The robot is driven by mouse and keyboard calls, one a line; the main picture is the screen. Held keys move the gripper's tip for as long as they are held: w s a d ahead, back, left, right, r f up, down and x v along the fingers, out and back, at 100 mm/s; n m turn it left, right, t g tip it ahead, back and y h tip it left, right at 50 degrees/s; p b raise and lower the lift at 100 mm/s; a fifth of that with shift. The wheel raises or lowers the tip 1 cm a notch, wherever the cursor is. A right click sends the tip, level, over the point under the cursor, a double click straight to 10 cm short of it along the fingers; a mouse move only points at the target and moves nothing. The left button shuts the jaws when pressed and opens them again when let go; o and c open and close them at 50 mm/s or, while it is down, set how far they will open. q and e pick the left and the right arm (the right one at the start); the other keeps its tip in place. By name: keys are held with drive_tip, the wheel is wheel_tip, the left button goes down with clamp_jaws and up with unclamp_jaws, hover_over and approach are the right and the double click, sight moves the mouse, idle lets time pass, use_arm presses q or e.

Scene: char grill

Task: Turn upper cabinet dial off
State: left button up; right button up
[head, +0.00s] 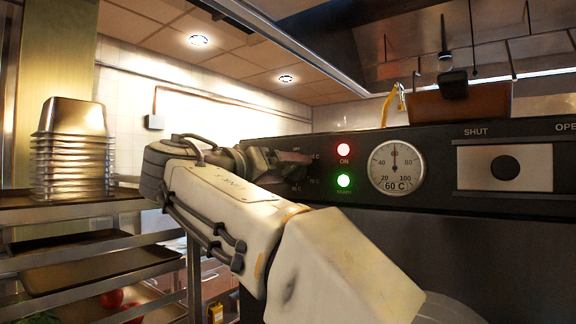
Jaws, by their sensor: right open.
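The upper cabinet's black control panel (450,200) runs across the right half of the head view. The dial is mostly hidden by my right gripper (282,163); only temperature markings show around it, and its setting cannot be read. My right gripper is open, with its dark fingers at the dial's place; I cannot tell whether they touch it. The red ON light (344,149) and the green light (344,180) are lit. The round gauge (396,168) has its needle pointing straight up, near 60 C. My left gripper is not in view.
A vent slider (504,168) marked SHUT and OPEN is at the panel's right. A brown container (458,103) stands on top of the cabinet. Stacked metal pans (72,150) stand on a rack at left, with trays (90,262) and tomatoes (112,298) below.

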drive_tip(key=shift+w+d, duration=0.25)
drive_tip(key=shift+w, duration=0.05)
clamp_jaws()
drive_tip(key=shift+n, duration=0.3)
drive_tip(key=n+p, duration=0.1)
drive_tip(key=n, duration=0.4)
drive_tip(key=shift+r, duration=0.15)
drive_tip(key=n+p, duration=0.2)
drive_tip(key=n, duration=0.4)
drive_tip(key=shift+s, duration=0.1)
drive_tip(key=shift+n, duration=0.3)
